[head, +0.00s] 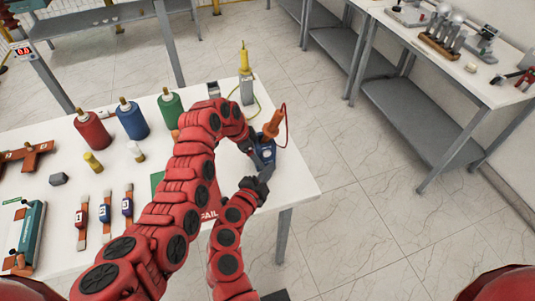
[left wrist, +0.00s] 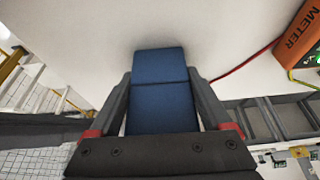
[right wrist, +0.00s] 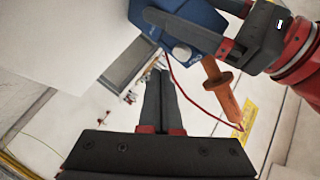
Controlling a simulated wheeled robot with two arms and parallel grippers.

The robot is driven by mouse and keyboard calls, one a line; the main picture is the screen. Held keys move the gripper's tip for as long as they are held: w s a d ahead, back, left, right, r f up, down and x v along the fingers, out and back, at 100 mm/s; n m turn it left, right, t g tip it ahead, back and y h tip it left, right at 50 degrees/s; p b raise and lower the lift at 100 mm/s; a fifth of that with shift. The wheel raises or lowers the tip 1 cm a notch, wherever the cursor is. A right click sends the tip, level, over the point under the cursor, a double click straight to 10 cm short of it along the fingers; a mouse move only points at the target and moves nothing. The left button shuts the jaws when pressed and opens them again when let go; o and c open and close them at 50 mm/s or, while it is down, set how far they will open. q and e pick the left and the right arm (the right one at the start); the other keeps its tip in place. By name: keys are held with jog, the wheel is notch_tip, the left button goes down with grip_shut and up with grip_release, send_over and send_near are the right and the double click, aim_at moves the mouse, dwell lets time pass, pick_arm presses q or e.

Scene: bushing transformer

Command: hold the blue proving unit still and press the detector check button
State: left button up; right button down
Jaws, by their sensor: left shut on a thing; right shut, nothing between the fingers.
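The blue proving unit (head: 265,157) is near the right corner of the white table, with a round pale part on its face. My left gripper (head: 252,148) is shut on it; the left wrist view shows the blue body (left wrist: 160,95) between both fingers. An orange detector (head: 272,122) with a red lead is at the unit, and also shows in the right wrist view (right wrist: 221,88). My right gripper (head: 260,183) is shut and empty, close to the unit on the near side. In the right wrist view its fingertips (right wrist: 158,75) lie just below the unit's round pale part (right wrist: 182,52); contact cannot be told.
Red (head: 92,130), blue (head: 132,120) and green (head: 171,108) cylinders stand at the table's back. A yellow-topped device (head: 246,75) stands behind the unit. Several small tools lie at left. Floor right of the table (head: 370,210) is clear.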

jog(key=shift+w+a, duration=0.2)
jog(key=shift+w, duration=0.55)
jog(key=shift+w, duration=0.1)
dwell(1.5)
jog(key=shift+w+a, duration=0.15)
jog(key=shift+w, duration=0.15)
jog(key=shift+w+a, duration=0.1)
jog(key=shift+w, duration=0.35)
dwell(0.6)
jog(key=shift+s, duration=0.5)
jog(key=shift+s+d, duration=0.25)
jog(key=shift+s, duration=0.1)
jog(key=shift+s, duration=0.1)
